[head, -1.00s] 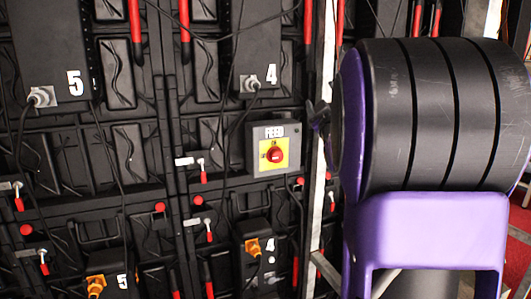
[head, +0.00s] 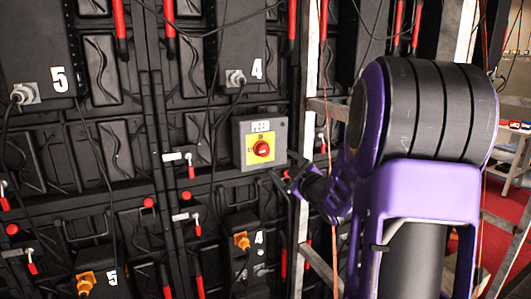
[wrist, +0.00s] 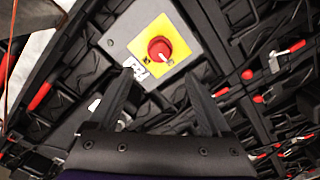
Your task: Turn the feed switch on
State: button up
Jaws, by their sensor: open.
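The feed switch is a grey box (head: 240,150) labelled FEED, with a yellow plate and a red rotary knob (head: 261,148), mounted on the black video wall. In the wrist view the red knob (wrist: 160,49) sits ahead of and above the fingertips, near the middle. A pale mark runs across the knob's face. My gripper (head: 287,170) is just right of the box in the head view. In the wrist view my gripper (wrist: 161,80) has its two fingers spread apart with nothing between them. They appear apart from the knob.
Black panels with red-handled latches (head: 190,165), cables and orange connectors (head: 241,240) surround the switch. A pale metal upright (head: 306,120) stands right of the box, close to my arm. A red floor and a table (head: 510,150) show at far right.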

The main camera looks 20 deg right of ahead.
aim_at(265, 151)
jog(key=w, duration=1.1)
jog(key=shift+w+a, duration=0.2)
jog(key=shift+w, duration=0.2)
jog(key=shift+c, duration=0.4)
grip_shut()
